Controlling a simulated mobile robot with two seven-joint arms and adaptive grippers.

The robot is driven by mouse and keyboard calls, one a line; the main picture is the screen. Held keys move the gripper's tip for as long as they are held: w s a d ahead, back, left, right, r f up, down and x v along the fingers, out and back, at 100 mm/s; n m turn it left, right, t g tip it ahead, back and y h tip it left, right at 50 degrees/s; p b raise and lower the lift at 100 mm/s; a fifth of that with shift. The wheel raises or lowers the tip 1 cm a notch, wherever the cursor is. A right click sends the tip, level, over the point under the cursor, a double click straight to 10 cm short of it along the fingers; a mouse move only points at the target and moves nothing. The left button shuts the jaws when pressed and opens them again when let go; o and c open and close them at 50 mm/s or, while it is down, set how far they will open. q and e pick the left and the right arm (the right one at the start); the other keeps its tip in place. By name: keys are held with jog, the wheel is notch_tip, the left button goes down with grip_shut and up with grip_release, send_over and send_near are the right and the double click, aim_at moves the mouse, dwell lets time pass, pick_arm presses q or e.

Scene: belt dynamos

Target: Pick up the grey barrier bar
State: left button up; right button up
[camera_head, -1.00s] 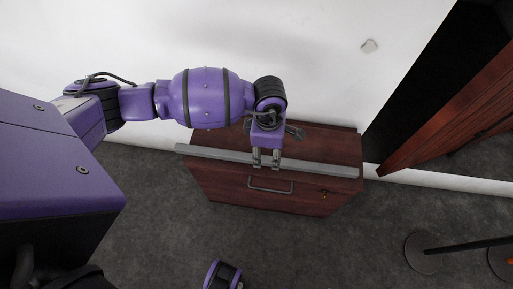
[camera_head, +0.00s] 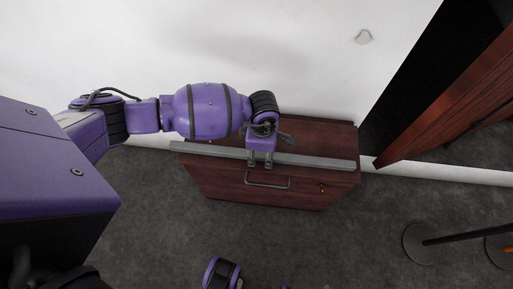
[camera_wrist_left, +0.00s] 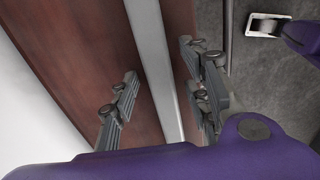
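The grey barrier bar (camera_head: 318,161) is long and straight. It lies across the top of a dark red wooden cabinet, near its front edge, and its left end sticks out past the cabinet. My left gripper (camera_head: 260,161) points down over the middle of the bar. In the left wrist view the bar (camera_wrist_left: 158,70) runs between the two parted fingers of the left gripper (camera_wrist_left: 162,100), with a visible gap on the left finger's side. The right finger hides part of the cabinet's edge. My right gripper is not seen.
The cabinet (camera_head: 305,193) has a drawer handle (camera_head: 268,183) on its front and stands against a white wall. A reddish wooden door (camera_head: 450,105) is at the right. Black stand bases (camera_head: 421,244) are on the grey floor (camera_head: 340,240) at lower right.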

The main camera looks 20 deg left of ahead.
pick_arm(q)
jog(key=shift+r, duration=0.1)
grip_shut()
